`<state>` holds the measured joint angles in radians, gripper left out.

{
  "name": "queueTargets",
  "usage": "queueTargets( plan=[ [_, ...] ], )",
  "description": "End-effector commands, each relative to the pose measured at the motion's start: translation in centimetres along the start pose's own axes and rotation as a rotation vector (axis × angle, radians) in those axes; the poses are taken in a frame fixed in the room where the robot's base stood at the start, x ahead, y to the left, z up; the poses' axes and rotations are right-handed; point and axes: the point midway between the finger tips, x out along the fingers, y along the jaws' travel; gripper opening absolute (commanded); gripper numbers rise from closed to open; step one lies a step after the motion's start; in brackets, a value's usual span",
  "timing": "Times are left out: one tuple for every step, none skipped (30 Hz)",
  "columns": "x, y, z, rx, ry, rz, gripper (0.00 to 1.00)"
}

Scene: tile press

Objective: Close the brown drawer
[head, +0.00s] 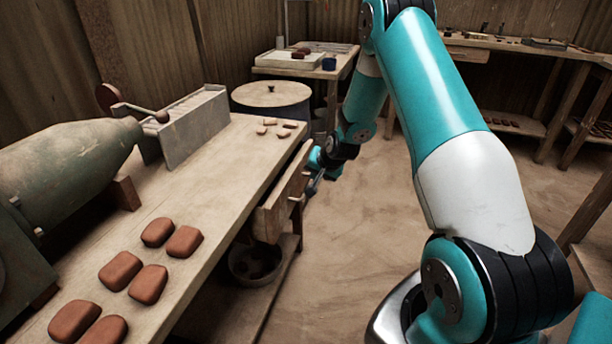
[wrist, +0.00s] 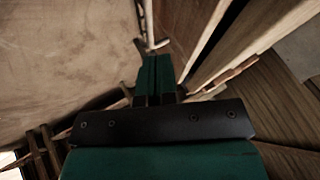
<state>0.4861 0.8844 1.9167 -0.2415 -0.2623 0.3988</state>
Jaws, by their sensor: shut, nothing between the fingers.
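The brown drawer (head: 284,194) is under the front edge of the workbench in the head view. Its wooden front stands out a little from the bench, so it is partly open. A small handle (head: 297,199) sticks out from that front. My gripper (head: 313,187) is shut and empty, just right of the drawer front and close to the handle. In the wrist view the shut fingers (wrist: 155,59) point toward a small pale peg-like part, with brown boards beside it on the right. I cannot tell whether the fingers touch the drawer.
The workbench (head: 222,170) carries several reddish clay tiles (head: 148,284), a green machine (head: 70,160) and a grey metal block (head: 195,125). A dark bowl (head: 256,262) sits below the drawer. A lidded barrel (head: 272,97) stands behind. The floor (head: 350,250) to the right is clear.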

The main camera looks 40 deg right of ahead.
Motion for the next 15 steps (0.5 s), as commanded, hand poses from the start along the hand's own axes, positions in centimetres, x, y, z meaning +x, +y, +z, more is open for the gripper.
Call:
queueTargets(
  plan=[
    [-1.4, -0.3, 0.1, -0.002, -0.002, -0.002, 0.0],
    [-2.0, -0.5, 0.2, -0.004, -0.003, -0.003, 0.0],
    [-2.9, -0.6, 0.2, -0.005, -0.004, -0.004, 0.0],
    [-3.5, -0.6, 0.3, -0.005, -0.005, -0.005, 0.0],
    [-4.0, -0.7, 0.3, -0.006, -0.005, -0.005, 0.0],
    [-4.7, -0.7, 0.4, -0.007, -0.005, -0.005, 0.0],
    [-5.2, -0.7, 0.4, -0.007, -0.005, -0.005, 0.0],
    [-5.6, -0.7, 0.4, -0.008, -0.006, -0.005, 0.0],
    [-6.0, -0.7, 0.4, -0.008, -0.005, -0.005, 0.0],
    [-6.3, -0.7, 0.4, -0.008, -0.006, -0.004, 0.0],
    [-6.6, -0.6, 0.4, -0.008, -0.006, -0.004, 0.0],
    [-6.8, -0.6, 0.5, -0.006, -0.009, -0.005, 0.0],
    [-6.8, -0.4, 0.6, 0.0, -0.015, -0.008, 0.0],
    [-6.7, -0.1, 0.8, 0.01, -0.027, -0.015, 0.0],
    [-6.4, 0.5, 1.2, 0.031, -0.051, -0.031, 0.0]
  ],
)
